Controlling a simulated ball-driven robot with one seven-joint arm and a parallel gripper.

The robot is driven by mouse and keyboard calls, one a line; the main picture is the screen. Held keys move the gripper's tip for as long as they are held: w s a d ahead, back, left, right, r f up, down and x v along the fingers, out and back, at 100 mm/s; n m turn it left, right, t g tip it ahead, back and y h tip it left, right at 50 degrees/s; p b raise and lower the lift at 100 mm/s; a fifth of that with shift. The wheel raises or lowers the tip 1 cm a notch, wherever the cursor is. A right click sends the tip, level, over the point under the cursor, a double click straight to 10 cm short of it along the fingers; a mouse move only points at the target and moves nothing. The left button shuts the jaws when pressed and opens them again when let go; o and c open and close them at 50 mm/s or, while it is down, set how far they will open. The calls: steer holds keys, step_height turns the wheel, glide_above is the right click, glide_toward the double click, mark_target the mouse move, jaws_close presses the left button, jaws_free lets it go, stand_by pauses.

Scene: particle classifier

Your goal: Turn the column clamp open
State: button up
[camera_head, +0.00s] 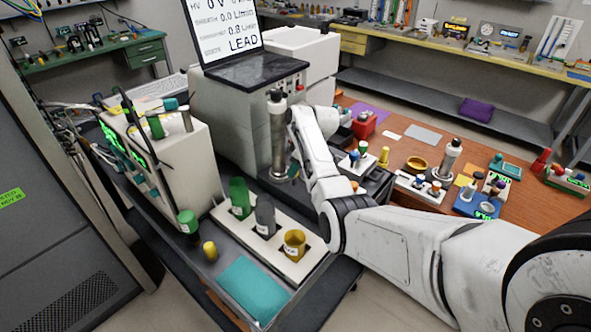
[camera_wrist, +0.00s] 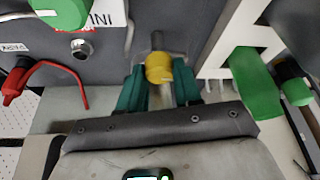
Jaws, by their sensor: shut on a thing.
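A metallic upright column (camera_head: 278,140) stands in front of the grey instrument, left of my arm in the head view. In the wrist view, my gripper (camera_wrist: 159,85) has two teal fingers. They are closed around a small yellow knob (camera_wrist: 158,67) on a dark grey rod, which I take to be the column clamp's handle. In the head view my gripper is mostly hidden behind my wrist, low beside the column. The clamp itself cannot be made out there, so its angle is unclear.
A teal mat (camera_head: 253,288) lies in front. A white box (camera_head: 170,150) with green displays stands left. A laptop-like screen (camera_head: 228,35) sits on the instrument. The wrist view shows a red cable (camera_wrist: 62,72).

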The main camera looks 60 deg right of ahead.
steer(key=shift+d+n+y+b, duration=0.15)
steer(key=shift+n+y+b, duration=0.35)
steer(key=shift+n, duration=0.6)
steer(key=o, duration=0.8)
steer(key=shift+c, duration=0.2)
steer(key=a+b+v, duration=0.1)
steer(key=v, duration=0.9)
steer(key=shift+d+r, duration=0.4)
steer(key=shift+d, duration=0.05)
